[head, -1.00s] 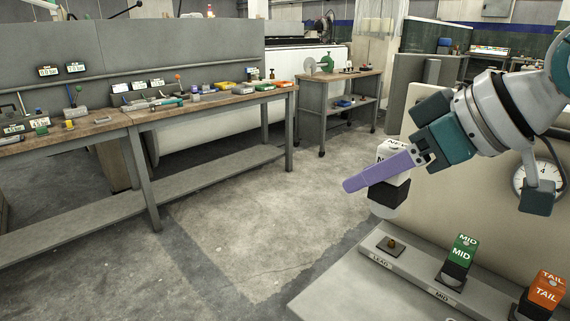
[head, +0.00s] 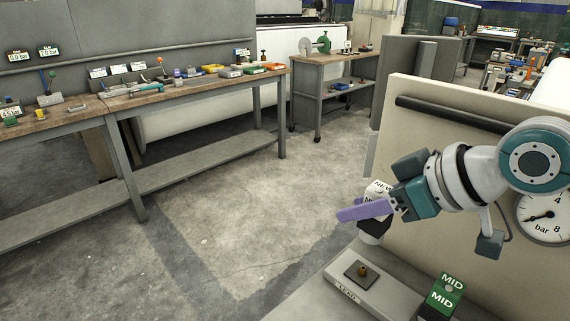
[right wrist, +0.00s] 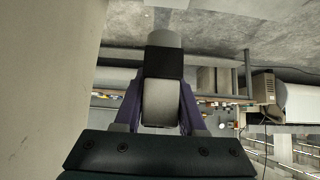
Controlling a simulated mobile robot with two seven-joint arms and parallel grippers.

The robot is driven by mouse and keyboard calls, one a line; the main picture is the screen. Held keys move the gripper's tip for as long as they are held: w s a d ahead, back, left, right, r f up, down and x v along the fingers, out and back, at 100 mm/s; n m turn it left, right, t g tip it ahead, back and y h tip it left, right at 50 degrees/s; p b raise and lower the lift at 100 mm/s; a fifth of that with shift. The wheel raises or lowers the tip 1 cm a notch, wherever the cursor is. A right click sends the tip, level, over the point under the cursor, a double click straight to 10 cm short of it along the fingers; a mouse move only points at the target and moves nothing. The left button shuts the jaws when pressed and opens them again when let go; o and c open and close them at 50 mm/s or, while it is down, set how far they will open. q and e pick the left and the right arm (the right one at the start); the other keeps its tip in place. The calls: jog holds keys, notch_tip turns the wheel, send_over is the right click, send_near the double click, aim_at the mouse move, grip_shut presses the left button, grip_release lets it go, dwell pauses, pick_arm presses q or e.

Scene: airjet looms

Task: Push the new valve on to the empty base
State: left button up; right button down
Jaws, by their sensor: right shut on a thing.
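The new valve (head: 375,190), a white block labelled NEW with a black lower part, is held in my right gripper (head: 364,210). The purple fingers are shut on it; in the right wrist view the valve (right wrist: 161,100) sits between both fingers. The empty base (head: 362,272) is a dark square plate with a brass stub, above the LEAD label on the grey ledge. The valve is in the air, above and beyond the base in the head view, apart from it. My left gripper is not in view.
A cream panel (head: 440,150) with a pressure gauge (head: 543,215) rises behind. A workbench (head: 150,100) with tools is at left; the floor between is clear.

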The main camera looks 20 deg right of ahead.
notch_tip(320, 180, down, 6)
jog(key=b, duration=0.3)
jog(key=shift+r+b, duration=0.25)
jog(key=shift+b, duration=0.15)
jog(key=shift+f, duration=0.15)
jog(key=shift+f, duration=0.15)
dwell(0.5)
